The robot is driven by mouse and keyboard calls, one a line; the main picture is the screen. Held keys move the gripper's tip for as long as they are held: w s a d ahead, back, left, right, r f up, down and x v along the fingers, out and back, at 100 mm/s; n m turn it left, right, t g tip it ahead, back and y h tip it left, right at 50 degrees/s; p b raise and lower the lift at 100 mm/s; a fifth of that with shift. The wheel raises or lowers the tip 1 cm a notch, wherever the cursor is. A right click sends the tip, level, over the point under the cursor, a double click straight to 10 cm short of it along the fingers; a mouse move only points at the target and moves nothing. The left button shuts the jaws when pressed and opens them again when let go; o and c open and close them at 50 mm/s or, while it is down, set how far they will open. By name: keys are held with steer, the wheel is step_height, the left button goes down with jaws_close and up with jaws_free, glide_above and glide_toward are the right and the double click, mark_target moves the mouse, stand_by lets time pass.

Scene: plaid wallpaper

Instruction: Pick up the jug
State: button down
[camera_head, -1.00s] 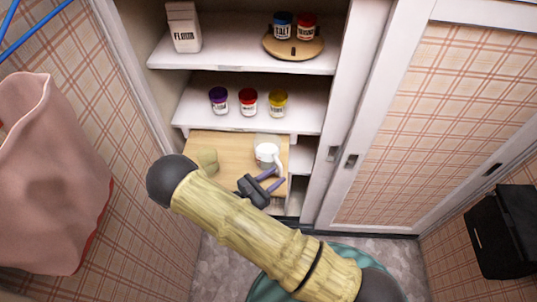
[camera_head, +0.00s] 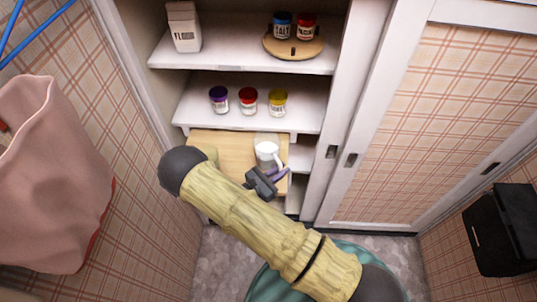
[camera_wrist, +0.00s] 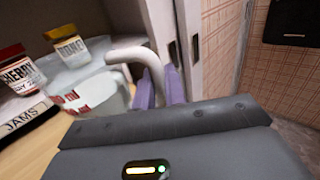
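The white jug (camera_head: 267,152) stands on the light wooden board low in the cupboard. In the wrist view the jug (camera_wrist: 90,97) is at left, with red lettering, and its pale curved handle arches over to the fingers. My gripper (camera_head: 279,173) has dark grey housing and purple fingers. In the wrist view the fingers (camera_wrist: 160,86) are close together on either side of the handle's outer part, apparently shut on it. The jug looks upright. The contact itself is partly hidden.
The wooden board (camera_head: 230,148) runs under a white shelf (camera_head: 205,115) with several labelled jars, close above the jug. A white cupboard upright (camera_head: 335,130) stands to the right. A cream cup at the board's left is mostly hidden by my arm.

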steer(key=shift+r, duration=0.15)
stand_by(0.3)
steer(key=shift+r+b, duration=0.65)
steer(key=shift+r, duration=4.15)
steer(key=shift+r, duration=0.15)
steer(key=shift+w+d+r, duration=0.15)
steer(key=shift+d, duration=0.05)
steer(key=w+d+r+n+t+y+p, duration=0.3)
steer(key=w+d+n+t+y+p, duration=0.25)
steer(key=d+y+p, duration=0.45)
steer(key=s+d+n+y+p, duration=0.1)
steer(key=p, duration=0.1)
steer(key=s+d+f+n+y+p, duration=0.1)
steer(key=p, duration=0.1)
steer(key=s+d+f+n+y+p, duration=0.1)
steer(key=n+p, duration=0.1)
steer(key=shift+s+d+f+t, duration=0.15)
steer(key=shift+s+f+t, duration=0.05)
steer(key=shift+t, duration=0.05)
